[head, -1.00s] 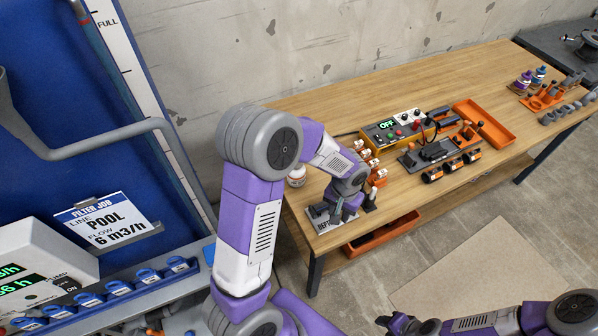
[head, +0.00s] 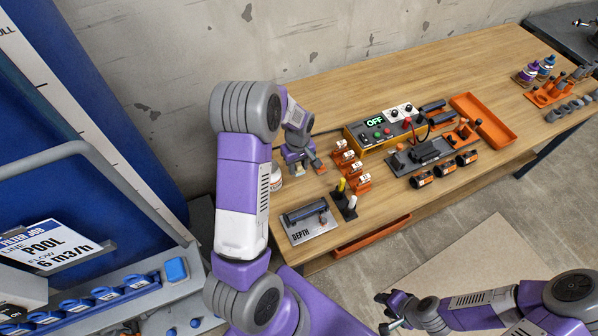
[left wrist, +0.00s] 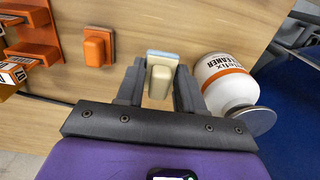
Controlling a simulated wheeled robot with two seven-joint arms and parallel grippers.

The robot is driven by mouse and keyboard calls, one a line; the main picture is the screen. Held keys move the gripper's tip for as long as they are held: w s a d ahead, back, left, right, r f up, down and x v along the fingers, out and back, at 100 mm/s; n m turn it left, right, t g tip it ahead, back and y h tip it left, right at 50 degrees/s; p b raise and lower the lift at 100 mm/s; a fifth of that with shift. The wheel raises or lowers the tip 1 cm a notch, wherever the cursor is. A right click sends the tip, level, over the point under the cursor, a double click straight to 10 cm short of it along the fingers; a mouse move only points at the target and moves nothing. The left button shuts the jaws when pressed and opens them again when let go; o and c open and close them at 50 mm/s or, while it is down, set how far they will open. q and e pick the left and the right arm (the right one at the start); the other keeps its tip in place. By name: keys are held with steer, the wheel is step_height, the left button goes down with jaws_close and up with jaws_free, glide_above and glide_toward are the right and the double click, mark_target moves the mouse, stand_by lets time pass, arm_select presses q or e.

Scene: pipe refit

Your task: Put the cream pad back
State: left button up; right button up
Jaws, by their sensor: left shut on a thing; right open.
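The cream pad (left wrist: 160,77), a cream block with a pale blue face, is between the fingers of my left gripper (left wrist: 159,88) in the left wrist view. That gripper is shut on it. In the head view my left gripper (head: 298,166) is low over the back left of the wooden bench, and the pad is mostly hidden there. I cannot tell whether the pad touches the bench. An orange block (left wrist: 97,47) sits beside it, apart; it also shows in the head view (head: 318,166). My right gripper (head: 388,312) is open and empty, over the floor.
A white cleaner bottle (left wrist: 226,82) stands close to my left gripper on the other side. Orange clip holders (head: 352,168), the DEPTH plate (head: 310,232) and a yellow control box (head: 385,130) are on the bench. Bare wood (head: 330,90) lies behind them.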

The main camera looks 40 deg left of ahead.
mark_target(298, 172)
arm_select(q)
step_height(298, 172, down, 3)
steer(key=shift+f+b, duration=0.1)
steer(key=shift+b, duration=0.2)
steer(key=shift+f, duration=0.3)
steer(key=shift+f, duration=0.15)
steer(key=o, duration=1.1)
